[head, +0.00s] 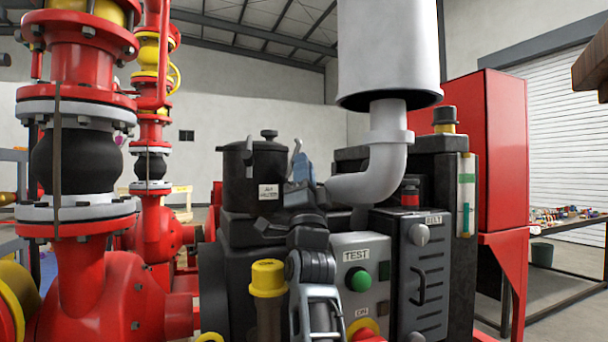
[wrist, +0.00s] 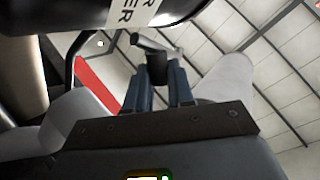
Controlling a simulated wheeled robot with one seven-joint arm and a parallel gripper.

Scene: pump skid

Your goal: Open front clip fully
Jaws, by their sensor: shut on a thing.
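The black air cleaner canister (head: 254,165) stands on the engine, with its lid and top knob in the head view. Its dark underside or side and white label (wrist: 138,12) fill the top of the wrist view. My gripper (head: 301,170) is just right of the canister, its blue fingers pointing up. In the wrist view my gripper (wrist: 157,88) is closed around a dark grey clip lever (wrist: 156,66) with a bar at its top. A light grey clip tip (head: 297,146) shows beside the fingers in the head view. My fingers hide much of the clip.
A pale exhaust elbow (head: 375,180) and silencer (head: 388,50) stand close on the right. A yellow-capped filler (head: 268,278) and a TEST control box (head: 358,270) are below. Red pipework (head: 85,270) stands at left. Space above the canister is open.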

